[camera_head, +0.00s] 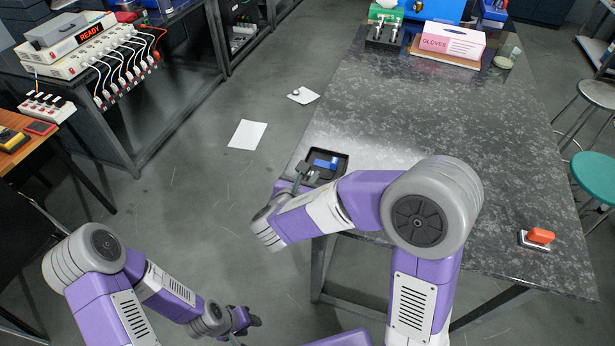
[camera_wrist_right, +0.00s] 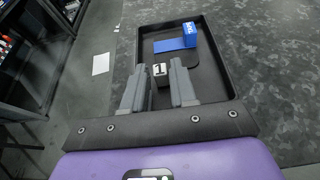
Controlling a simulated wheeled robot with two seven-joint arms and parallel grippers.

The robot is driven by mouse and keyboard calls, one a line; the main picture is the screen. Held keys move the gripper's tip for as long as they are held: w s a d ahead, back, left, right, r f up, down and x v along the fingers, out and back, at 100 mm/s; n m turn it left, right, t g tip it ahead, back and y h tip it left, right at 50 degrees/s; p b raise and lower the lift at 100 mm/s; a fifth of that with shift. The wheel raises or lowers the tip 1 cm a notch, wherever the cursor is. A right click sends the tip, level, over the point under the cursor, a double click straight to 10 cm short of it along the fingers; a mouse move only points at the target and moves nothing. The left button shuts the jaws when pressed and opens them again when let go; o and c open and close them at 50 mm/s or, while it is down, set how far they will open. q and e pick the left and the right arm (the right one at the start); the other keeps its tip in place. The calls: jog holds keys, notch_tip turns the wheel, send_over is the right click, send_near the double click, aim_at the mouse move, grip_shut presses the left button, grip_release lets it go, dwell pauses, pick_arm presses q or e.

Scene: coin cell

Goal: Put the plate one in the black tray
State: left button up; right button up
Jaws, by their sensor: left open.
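The black tray (camera_head: 343,157) lies at the left edge of the dark stone table, and it fills the upper middle of the right wrist view (camera_wrist_right: 222,58). A small piece with a white, marked face (camera_wrist_right: 159,70), which may be plate one, shows between the fingers of my right gripper (camera_wrist_right: 158,76). The fingers stand apart over the tray's near part, and I cannot tell whether they touch the piece. In the head view my right gripper (camera_head: 299,177) is at the tray's left side. My left gripper (camera_head: 247,319) is open and low beside the table, away from the tray.
An orange-topped switch (camera_head: 540,236) is at the table's right. A glove box (camera_head: 452,40) stands at the back. The table's middle is clear.

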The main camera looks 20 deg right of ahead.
jog(key=shift+s+a+r, duration=0.2)
jog(key=shift+r, duration=0.15)
jog(key=p+v, duration=0.2)
jog(key=v, duration=0.9)
jog(key=shift+s+a+p, duration=0.15)
jog(key=shift+p, duration=0.15)
jog(key=shift+f, duration=0.1)
